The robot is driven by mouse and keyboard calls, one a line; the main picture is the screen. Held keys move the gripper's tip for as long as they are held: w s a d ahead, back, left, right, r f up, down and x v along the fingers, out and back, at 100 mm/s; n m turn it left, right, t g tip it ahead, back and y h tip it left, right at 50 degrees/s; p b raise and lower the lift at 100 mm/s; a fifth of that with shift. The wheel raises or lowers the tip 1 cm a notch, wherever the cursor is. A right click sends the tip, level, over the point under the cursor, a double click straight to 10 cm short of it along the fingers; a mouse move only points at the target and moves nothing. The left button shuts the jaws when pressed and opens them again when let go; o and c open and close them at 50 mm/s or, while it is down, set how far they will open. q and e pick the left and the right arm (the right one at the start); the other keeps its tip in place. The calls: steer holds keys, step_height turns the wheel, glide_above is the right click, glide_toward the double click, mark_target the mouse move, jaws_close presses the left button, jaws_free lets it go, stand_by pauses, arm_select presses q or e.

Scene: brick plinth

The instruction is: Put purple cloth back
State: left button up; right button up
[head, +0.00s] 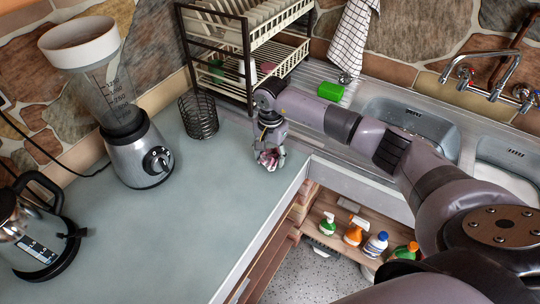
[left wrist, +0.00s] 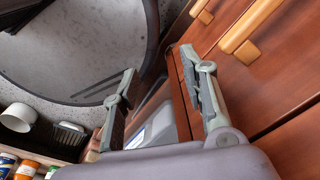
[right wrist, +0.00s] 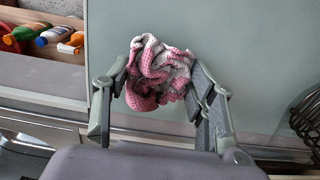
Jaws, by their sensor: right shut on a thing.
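The cloth (right wrist: 158,72) is a crumpled pink and whitish piece with a dotted pattern. My right gripper (head: 270,161) is shut on it, low over the grey-green counter near its inner corner. In the right wrist view the cloth is bunched between the two fingers and sticks out past their tips. I cannot tell whether it touches the counter. My left gripper (left wrist: 159,65) is open and empty, with wooden cabinet fronts and the floor behind it. It does not show in the head view.
On the counter (head: 215,212) stand a blender (head: 147,155), a kettle (head: 30,240) and a wire holder (head: 199,117). A dish rack (head: 232,75), green sponge (head: 331,91) and sinks (head: 410,120) lie behind. Bottles (head: 376,245) stand on an open shelf below. The counter's middle is clear.

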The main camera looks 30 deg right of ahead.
steer(key=shift+f, duration=0.8)
steer(key=shift+f, duration=0.2)
steer(key=o, duration=1.1)
